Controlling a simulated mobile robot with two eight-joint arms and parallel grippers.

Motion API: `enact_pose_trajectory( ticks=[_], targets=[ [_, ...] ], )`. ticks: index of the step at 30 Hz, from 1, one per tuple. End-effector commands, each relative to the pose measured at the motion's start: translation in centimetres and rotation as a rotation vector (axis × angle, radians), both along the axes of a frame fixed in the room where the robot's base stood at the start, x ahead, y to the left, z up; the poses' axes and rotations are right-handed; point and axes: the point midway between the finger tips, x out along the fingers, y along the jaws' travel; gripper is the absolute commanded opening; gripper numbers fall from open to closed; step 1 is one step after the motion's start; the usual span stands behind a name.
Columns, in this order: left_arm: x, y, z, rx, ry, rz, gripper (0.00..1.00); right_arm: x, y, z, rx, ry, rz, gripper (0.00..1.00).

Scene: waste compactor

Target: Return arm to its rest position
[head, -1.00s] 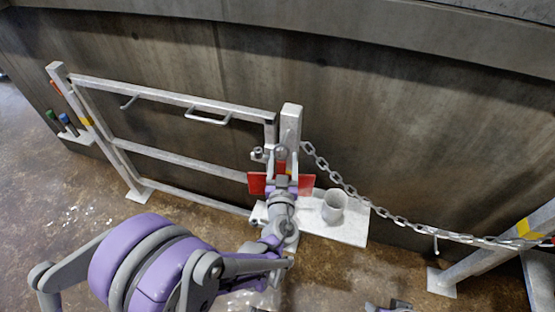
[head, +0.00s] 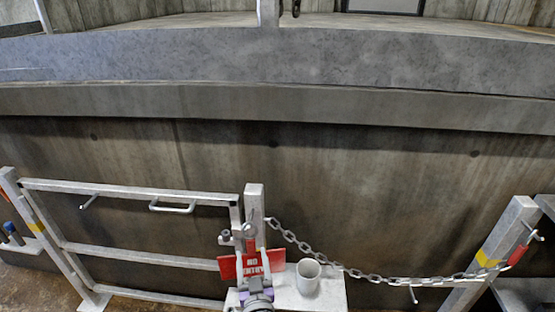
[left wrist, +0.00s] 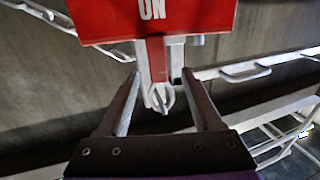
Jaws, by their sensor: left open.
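My left gripper (head: 251,262) is at the bottom of the head view, in front of the gate post and a red sign (head: 228,268). Its fingers are open in the left wrist view (left wrist: 159,76). Between and beyond them is a pale metal knob or latch piece (left wrist: 161,97) below a red strip; I cannot tell whether a finger touches it. The red sign with "ON" on it fills the top of that view (left wrist: 190,22). Most of my left arm is out of the head view, and my right gripper does not show.
A metal gate (head: 140,255) stands left of the post (head: 254,205). A white cup (head: 308,277) sits on a pale shelf (head: 335,292) right of the gripper. A chain (head: 370,276) runs from the post to the right post (head: 505,245). A concrete wall (head: 380,190) rises behind.

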Motion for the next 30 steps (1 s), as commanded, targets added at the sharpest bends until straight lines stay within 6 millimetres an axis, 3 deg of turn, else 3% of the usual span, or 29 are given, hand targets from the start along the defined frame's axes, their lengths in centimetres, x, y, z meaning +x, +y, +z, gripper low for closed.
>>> enact_pose_trajectory(
  ticks=[4,8,12,16,20,24,30],
  targets=[
    [-0.8,2.1,0.2,0.008,0.053,0.053,0.67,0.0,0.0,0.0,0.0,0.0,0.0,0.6],
    [-2.9,6.0,0.1,0.02,0.186,0.152,0.67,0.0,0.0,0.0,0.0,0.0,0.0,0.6],
    [-7.3,10.4,-1.0,0.022,0.419,0.246,0.67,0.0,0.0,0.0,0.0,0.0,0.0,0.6],
    [-12.5,12.6,-2.7,0.005,0.663,0.261,0.67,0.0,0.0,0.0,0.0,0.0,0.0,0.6],
    [-18.1,12.7,-4.6,-0.033,0.89,0.194,0.67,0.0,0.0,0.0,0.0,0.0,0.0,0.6],
    [-22.9,11.0,-6.0,-0.082,1.059,0.06,0.67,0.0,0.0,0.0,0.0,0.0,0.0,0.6],
    [-27.9,7.7,-6.9,-0.147,1.185,-0.158,0.67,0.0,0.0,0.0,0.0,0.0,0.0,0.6]
  ],
)
